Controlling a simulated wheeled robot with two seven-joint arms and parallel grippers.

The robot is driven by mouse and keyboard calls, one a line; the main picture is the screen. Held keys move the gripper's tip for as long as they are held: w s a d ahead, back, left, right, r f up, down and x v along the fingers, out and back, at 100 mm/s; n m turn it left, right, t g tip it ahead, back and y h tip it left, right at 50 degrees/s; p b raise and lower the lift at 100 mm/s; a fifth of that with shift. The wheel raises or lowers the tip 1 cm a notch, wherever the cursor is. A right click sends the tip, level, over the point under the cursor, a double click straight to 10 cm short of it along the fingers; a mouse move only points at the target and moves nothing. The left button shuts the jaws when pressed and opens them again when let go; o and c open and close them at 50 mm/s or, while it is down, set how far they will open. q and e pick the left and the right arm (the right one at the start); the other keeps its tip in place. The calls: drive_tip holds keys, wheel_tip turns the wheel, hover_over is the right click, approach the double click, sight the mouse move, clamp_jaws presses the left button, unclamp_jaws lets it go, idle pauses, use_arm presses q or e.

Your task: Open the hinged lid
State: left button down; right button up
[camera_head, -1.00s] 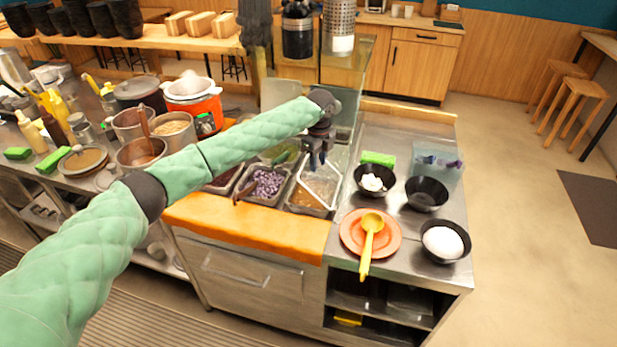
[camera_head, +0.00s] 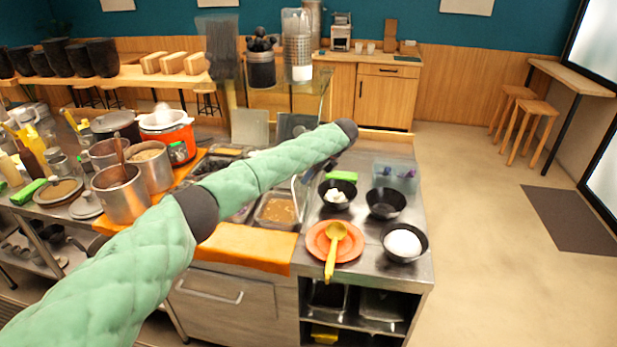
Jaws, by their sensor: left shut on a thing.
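The metal topping container (camera_head: 262,222) with brown contents sits in the counter, its top uncovered toward me. Its clear hinged lid (camera_head: 296,192) appears raised and steeply tilted along the container's right side; its outline is faint and partly behind my sleeve. My left arm in a green quilted sleeve reaches across from the left. My left gripper (camera_head: 323,170) is at the lid's upper part, shut on it, with the fingers small and partly hidden below the dark wrist. My right gripper is not in view.
Right of the container are an orange plate (camera_head: 318,246) with a yellow ladle (camera_head: 334,250) and several black bowls (camera_head: 384,203). Pots (camera_head: 121,195) crowd the left. A glass panel and upright grey plates (camera_head: 250,127) stand behind.

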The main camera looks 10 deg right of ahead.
use_arm(q)
drive_tip(key=shift+w+a+f, duration=0.1)
drive_tip(key=shift+a, duration=0.05)
drive_tip(key=c, duration=1.2)
unclamp_jaws()
drive_tip(key=shift+c, duration=0.2)
drive_tip(key=shift+o, duration=0.9)
drive_tip(key=shift+w+f, duration=0.3)
drive_tip(key=b+v, duration=0.3)
drive_tip(key=v, duration=0.5)
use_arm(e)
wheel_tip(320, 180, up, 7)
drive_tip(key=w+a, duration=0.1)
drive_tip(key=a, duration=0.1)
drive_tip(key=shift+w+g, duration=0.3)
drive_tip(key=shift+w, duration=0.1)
use_arm(q)
drive_tip(key=shift+f, duration=0.1)
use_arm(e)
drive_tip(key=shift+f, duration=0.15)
